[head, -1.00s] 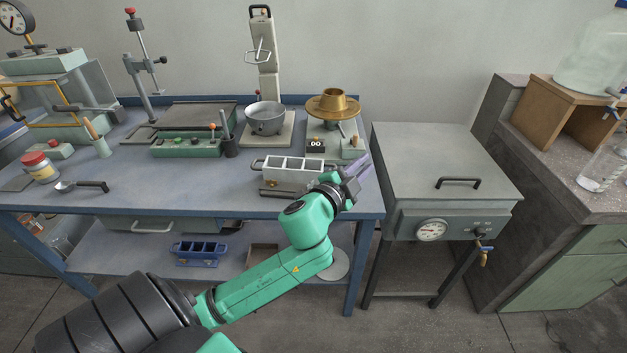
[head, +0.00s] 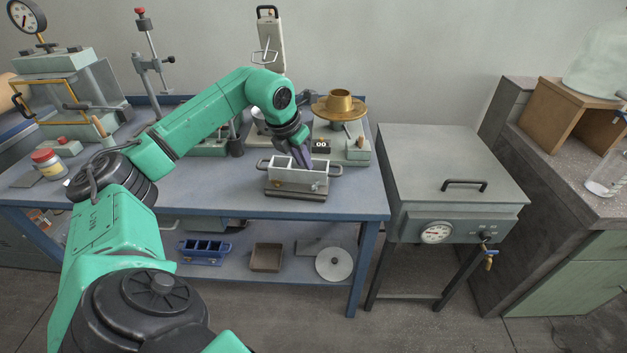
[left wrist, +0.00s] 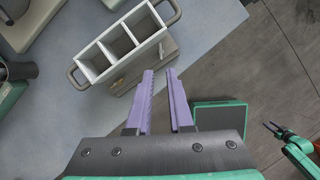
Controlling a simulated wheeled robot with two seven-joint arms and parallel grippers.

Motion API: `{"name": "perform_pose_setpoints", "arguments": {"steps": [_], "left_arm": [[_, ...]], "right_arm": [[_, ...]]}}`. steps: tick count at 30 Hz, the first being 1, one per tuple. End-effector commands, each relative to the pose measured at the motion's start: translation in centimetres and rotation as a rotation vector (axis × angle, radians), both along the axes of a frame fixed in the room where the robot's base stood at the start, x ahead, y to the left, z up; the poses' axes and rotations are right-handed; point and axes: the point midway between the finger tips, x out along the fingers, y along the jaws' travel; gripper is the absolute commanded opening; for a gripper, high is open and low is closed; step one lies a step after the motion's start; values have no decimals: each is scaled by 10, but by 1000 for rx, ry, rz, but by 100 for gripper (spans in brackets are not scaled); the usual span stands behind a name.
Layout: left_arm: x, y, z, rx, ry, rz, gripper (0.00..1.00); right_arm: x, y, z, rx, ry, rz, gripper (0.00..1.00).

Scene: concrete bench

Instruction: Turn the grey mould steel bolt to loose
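The grey mould (head: 289,178), a three-compartment block with a loop handle at each end, sits on a base plate at the front edge of the blue bench. In the left wrist view the mould (left wrist: 93,58) is at upper left, its compartments empty. A small bolt-like part (head: 314,187) shows faintly on its front face; its setting cannot be read. My left gripper (head: 303,158) is above and behind the mould's right half in the head view. In the left wrist view its purple fingers (left wrist: 160,72) are apart with nothing between them. What looks like my right gripper (left wrist: 272,129) is small at the right edge.
A brass flanged piece (head: 339,105) on a stand is behind the mould. A grey oven (head: 450,165) with a gauge stands right of the bench. A blue mould (head: 204,252) and a brown tray (head: 266,258) are on the lower shelf.

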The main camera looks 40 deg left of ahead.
Motion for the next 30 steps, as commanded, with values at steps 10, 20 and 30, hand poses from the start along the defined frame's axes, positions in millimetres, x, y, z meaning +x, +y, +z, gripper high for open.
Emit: {"name": "perform_pose_setpoints", "arguments": {"steps": [10,20,30], "left_arm": [[33,-1,-79,-5,0,-3,20],[39,0,-95,-2,-2,-4,20],[39,0,-95,-2,-2,-3,0]], "right_arm": [[0,0,12,0,0,0,45],[0,0,13,0,0,0,45],[0,0,13,0,0,0,45]]}}
